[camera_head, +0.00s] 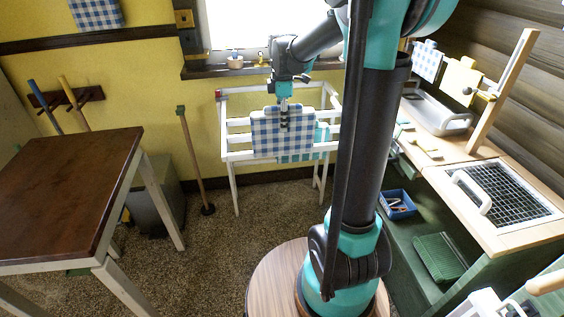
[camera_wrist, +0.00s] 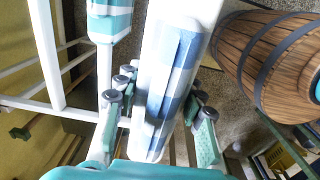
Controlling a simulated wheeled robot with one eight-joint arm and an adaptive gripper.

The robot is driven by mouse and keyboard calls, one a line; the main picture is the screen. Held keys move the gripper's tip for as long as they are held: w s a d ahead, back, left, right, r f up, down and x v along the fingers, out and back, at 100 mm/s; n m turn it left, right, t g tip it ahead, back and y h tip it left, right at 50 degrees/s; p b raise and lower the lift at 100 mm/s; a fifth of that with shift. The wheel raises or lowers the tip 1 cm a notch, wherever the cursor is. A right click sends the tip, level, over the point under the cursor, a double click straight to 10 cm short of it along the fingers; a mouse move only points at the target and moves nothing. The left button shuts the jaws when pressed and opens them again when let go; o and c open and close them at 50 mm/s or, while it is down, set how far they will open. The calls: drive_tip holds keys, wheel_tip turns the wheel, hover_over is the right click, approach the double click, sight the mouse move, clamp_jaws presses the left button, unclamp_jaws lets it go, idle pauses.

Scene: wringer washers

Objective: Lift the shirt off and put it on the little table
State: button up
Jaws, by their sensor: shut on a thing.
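The blue-and-white checked shirt (camera_head: 268,136) is at the white drying rack (camera_head: 235,156). My gripper (camera_head: 284,112) points down from above and is shut on the upper middle of this shirt. In the wrist view the shirt (camera_wrist: 172,75) runs between my gripper's two fingers (camera_wrist: 160,112), seen from above as a thick slab. I cannot tell whether the shirt still rests on the rack's rails. A teal-striped garment (camera_head: 322,132) hangs on the rack just behind and to the right. A small table with a dark brown top (camera_head: 65,185) and pale legs stands at the left, its top bare.
A green-tipped pole (camera_head: 194,160) stands between table and rack. A grey box (camera_head: 155,200) is on the floor behind the table. A wooden bench with a wire grid (camera_head: 505,193) and a blue tray (camera_head: 397,204) lie right. Speckled floor is open between table and rack.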

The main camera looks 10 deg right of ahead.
drive_tip(key=shift+r, duration=2.05)
